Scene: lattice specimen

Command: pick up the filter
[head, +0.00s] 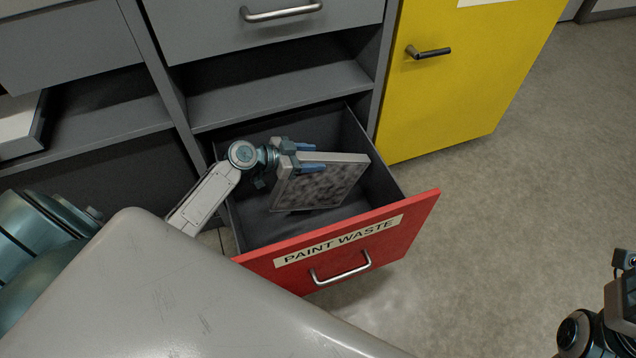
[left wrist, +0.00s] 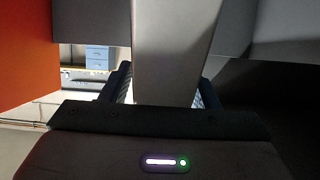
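The filter (head: 322,188) is a flat panel with a pale frame and a mottled grey face. It stands tilted inside the open red-fronted drawer (head: 412,222). My left gripper (head: 318,160) reaches into the drawer, with its blue fingers at the filter's upper left part. In the left wrist view the pale edge of the filter (left wrist: 172,50) lies between the two fingers, which sit close against both sides. My left gripper appears shut on it. Whether the filter's lower edge touches the drawer floor is hard to tell. Part of my right arm shows at the lower right; its fingers are out of view.
The drawer front bears a "PAINT WASTE" label (head: 338,241) and a metal handle (head: 341,270). A grey cabinet (head: 260,45) rises behind, and a yellow cabinet (head: 460,80) stands to the right. Open floor (head: 530,210) lies on the right.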

